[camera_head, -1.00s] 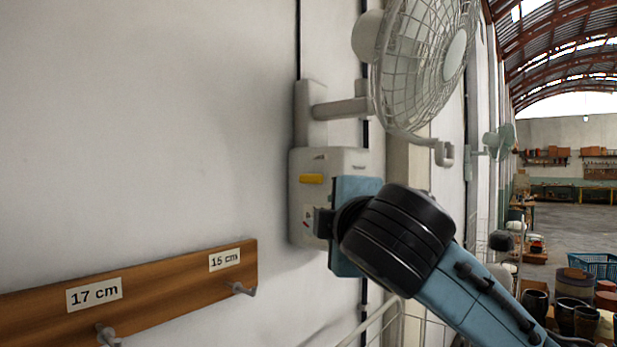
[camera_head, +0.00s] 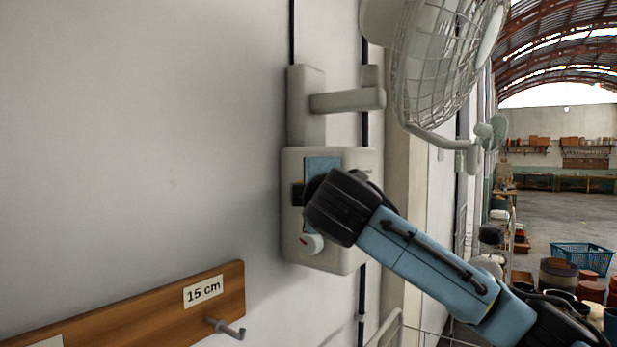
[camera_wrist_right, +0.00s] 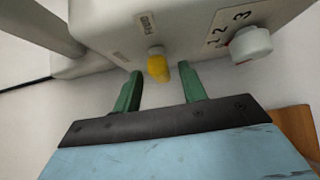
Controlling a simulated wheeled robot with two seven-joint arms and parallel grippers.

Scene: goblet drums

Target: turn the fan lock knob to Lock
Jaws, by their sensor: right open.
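The pale fan control box (camera_head: 337,258) is fixed to the wall below the fan arm. The yellow knob (camera_wrist_right: 158,66) sticks out from it and lies between the two green fingertips of my right gripper (camera_wrist_right: 162,75) in the wrist view. The fingers are apart, with a gap showing on both sides of the knob. Small labels beside the knob are too blurred to read surely. In the head view my right gripper (camera_head: 300,193) is in front of the box and hides most of the yellow knob. My left gripper is not in view.
A white dial (camera_wrist_right: 250,44) with numbers sits beside the yellow knob; it also shows below my gripper in the head view (camera_head: 312,243). The caged fan (camera_head: 445,70) hangs above. A wooden hook board (camera_head: 140,310) is at lower left. The wall to the left is bare.

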